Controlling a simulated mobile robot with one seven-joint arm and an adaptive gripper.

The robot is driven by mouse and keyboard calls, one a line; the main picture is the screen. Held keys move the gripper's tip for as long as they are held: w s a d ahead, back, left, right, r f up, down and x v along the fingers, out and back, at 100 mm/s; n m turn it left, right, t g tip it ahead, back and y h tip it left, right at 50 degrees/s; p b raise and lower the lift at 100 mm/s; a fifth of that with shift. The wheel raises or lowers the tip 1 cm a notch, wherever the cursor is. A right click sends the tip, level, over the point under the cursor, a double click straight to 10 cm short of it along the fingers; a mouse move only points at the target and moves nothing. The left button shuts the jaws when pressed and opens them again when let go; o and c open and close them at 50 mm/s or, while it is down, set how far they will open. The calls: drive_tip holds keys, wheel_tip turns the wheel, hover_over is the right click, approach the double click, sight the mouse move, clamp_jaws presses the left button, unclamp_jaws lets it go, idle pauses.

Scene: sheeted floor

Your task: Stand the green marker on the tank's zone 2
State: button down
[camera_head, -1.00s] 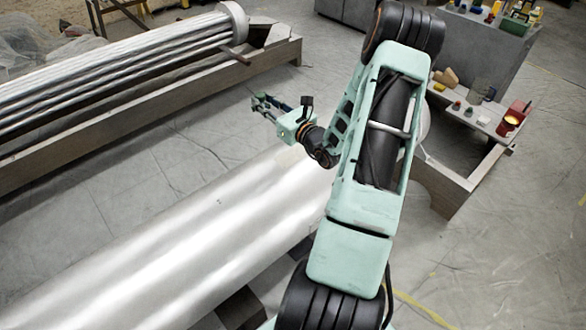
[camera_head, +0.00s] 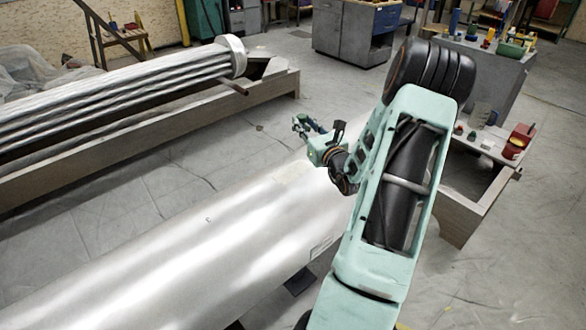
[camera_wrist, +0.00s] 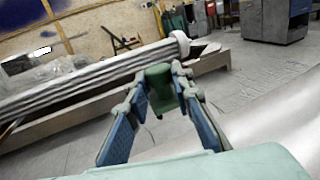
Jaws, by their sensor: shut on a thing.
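The green marker (camera_wrist: 159,88) shows in the wrist view as a dark green block between the fingertips. My gripper (camera_wrist: 163,98) is shut on it, with its blue-padded fingers on either side. In the head view my gripper (camera_head: 308,127) is over the far side of the tank and points left; the marker is too small to make out there. The tank (camera_head: 165,250) is a big shiny silver cylinder lying across the lower left. A small dark mark and a faint outlined patch show on it. I cannot tell which is zone 2. My arm hides its right end.
A tube bundle (camera_head: 120,88) lies on a long wooden cradle (camera_head: 150,140) at the left. A side shelf (camera_head: 485,143) with a red box and small items stands right of my arm. Grey cabinets (camera_head: 345,32) stand behind. Floor between cradle and tank is clear.

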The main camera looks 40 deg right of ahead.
drive_tip(key=s+a+f+b, duration=0.1)
drive_tip(key=a+f, duration=0.1)
drive_tip(key=s+a+f, duration=0.1)
drive_tip(key=a+f, duration=0.1)
drive_tip(key=s+a+f+b, duration=0.1)
drive_tip(key=a+f, duration=0.1)
drive_tip(key=f, duration=0.1)
drive_tip(key=shift+s+a+b, duration=0.1)
drive_tip(key=shift+a+b, duration=0.05)
drive_tip(key=shift+b, duration=0.15)
drive_tip(key=shift+s+a+f+b, duration=0.15)
drive_tip(key=shift+f+b, duration=0.4)
drive_tip(key=shift+f, duration=1)
drive_tip(key=shift+f, duration=0.15)
drive_tip(key=c, duration=1.7)
unclamp_jaws()
drive_tip(key=shift+r, duration=0.2)
drive_tip(key=p+v, duration=0.2)
drive_tip(key=v, duration=1)
drive_tip(key=shift+f, duration=0.1)
